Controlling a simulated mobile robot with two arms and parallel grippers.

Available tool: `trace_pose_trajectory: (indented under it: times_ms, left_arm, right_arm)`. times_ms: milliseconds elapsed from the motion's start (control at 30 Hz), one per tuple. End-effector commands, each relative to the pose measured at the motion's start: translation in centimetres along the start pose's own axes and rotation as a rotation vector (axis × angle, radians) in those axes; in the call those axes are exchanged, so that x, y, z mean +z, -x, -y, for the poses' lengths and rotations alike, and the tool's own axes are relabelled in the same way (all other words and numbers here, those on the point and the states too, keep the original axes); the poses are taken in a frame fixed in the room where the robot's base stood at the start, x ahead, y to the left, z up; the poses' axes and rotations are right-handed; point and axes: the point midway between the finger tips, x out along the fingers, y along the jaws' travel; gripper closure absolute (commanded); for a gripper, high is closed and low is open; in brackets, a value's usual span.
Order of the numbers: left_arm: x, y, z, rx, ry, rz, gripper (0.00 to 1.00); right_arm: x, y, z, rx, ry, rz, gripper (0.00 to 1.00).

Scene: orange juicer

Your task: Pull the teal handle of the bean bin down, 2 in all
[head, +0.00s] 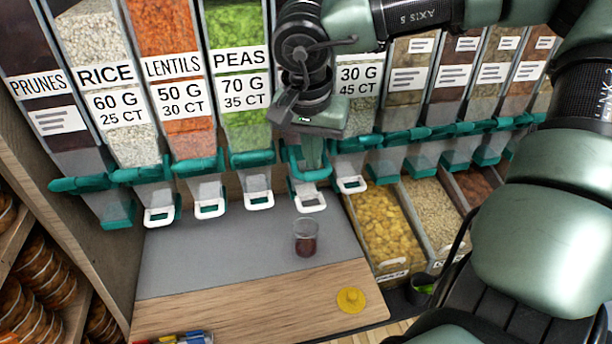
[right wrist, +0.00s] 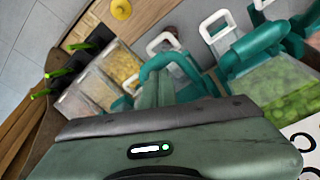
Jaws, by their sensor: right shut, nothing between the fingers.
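The bean bin's label is hidden behind my right arm. Its teal handle (head: 294,158) shows between the peas bin and the "30 G 45 CT" bin, and its white-rimmed spout (head: 310,203) shows below. My right gripper (head: 313,160) is shut and empty, pointing down at this handle; whether it touches is unclear. In the right wrist view the teal handle (right wrist: 188,68) arches around the gripper tips (right wrist: 163,90). A clear cup (head: 306,239) with dark red contents stands upright on the grey mat below the spout. My left gripper is not in view.
Other bins with teal handles line both sides, including peas (head: 240,119), lentils (head: 190,143) and rice (head: 132,150). A yellow round piece (head: 351,300) lies on the wooden board (head: 250,312). Open trays (head: 392,232) stand at right. The grey mat (head: 215,258) is mostly clear.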

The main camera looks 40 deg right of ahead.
Motion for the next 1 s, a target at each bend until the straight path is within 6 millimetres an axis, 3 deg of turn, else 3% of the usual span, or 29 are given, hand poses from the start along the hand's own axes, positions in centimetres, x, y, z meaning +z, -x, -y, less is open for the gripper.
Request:
trace_pose_trajectory:
  times_ms: [700,1000]
  left_arm:
    - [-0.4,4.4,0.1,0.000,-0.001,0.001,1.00]
    - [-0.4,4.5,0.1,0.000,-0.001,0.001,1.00]
  right_arm:
    - [-2.1,5.6,0.3,0.003,0.002,0.004,1.00]
    - [-2.3,5.9,0.4,0.002,0.002,0.003,1.00]
